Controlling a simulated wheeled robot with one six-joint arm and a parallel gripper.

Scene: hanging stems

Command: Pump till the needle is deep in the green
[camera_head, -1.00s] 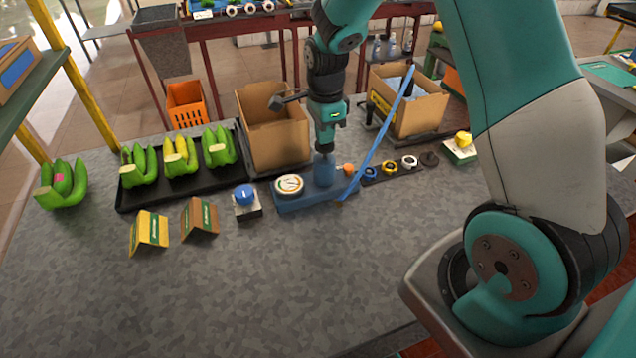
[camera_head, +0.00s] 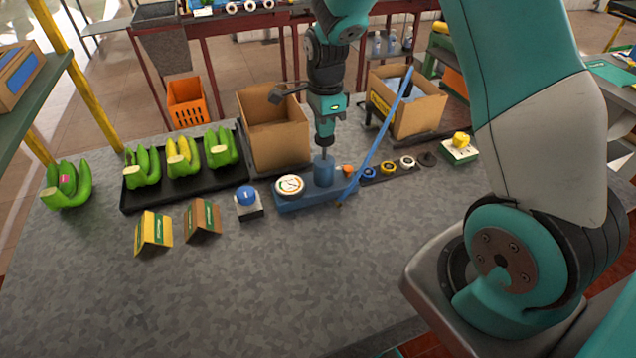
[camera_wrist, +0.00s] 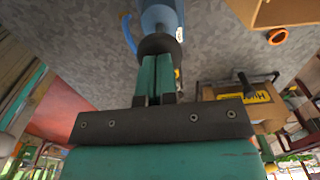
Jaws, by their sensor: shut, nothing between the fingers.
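The blue pump (camera_head: 323,173) stands on a blue base in mid-table, with a dark knob (camera_head: 325,143) on a thin rod above its barrel. A round white gauge (camera_head: 290,186) sits at the base's left end; its needle and green zone are too small to read. My gripper (camera_head: 326,132) is right above the knob, pointing down. In the wrist view, my gripper (camera_wrist: 156,62) has its teal fingers together, with the dark knob (camera_wrist: 158,44) at their tips and the blue barrel beyond. Whether the tips touch the knob I cannot tell.
A long blue bar (camera_head: 384,131) slants up beside the pump's right end. A cardboard box (camera_head: 277,135) stands behind, another box (camera_head: 418,112) at right. A blue button (camera_head: 246,196) and folded cards (camera_head: 153,231) lie left. The front of the table is clear.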

